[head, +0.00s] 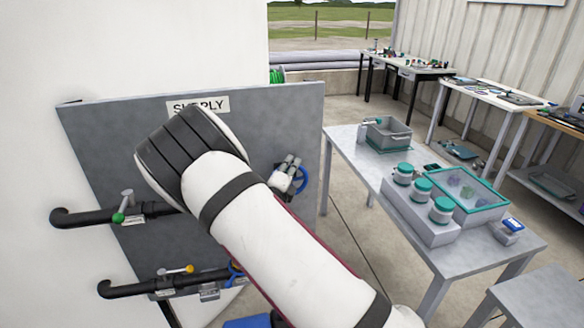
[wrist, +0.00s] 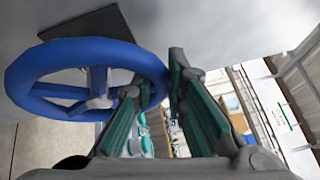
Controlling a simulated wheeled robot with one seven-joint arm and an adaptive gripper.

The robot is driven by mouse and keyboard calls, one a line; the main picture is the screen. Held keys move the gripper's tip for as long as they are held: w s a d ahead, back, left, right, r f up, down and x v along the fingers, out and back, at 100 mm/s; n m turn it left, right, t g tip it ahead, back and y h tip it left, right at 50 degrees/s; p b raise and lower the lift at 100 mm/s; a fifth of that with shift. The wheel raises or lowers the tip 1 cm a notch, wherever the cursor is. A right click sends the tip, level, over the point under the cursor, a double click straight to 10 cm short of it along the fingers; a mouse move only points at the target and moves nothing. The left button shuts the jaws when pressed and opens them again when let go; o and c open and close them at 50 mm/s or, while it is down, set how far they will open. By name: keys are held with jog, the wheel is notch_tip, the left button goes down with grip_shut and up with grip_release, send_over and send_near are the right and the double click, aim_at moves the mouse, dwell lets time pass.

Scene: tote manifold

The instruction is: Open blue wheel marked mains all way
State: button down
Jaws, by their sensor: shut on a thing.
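A blue wheel (head: 303,180) stands out from the right part of the grey panel. In the wrist view the same wheel (wrist: 80,52) fills the left side, with its spokes and hub showing. My gripper (head: 287,173) is at the left side of this wheel in the head view. In the wrist view its fingers (wrist: 157,78) are on either side of the rim, shut on it. A second blue wheel (head: 235,271) shows low on the panel, mostly hidden behind my arm. I cannot read a mains mark on either wheel.
A metal table (head: 370,180) with jars and a tote (head: 388,133) stands to the right. Bare floor lies between.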

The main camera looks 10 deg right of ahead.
jog(key=shift+a, duration=0.1)
jog(key=c, duration=1.6)
grip_release()
jog(key=v, duration=1.2)
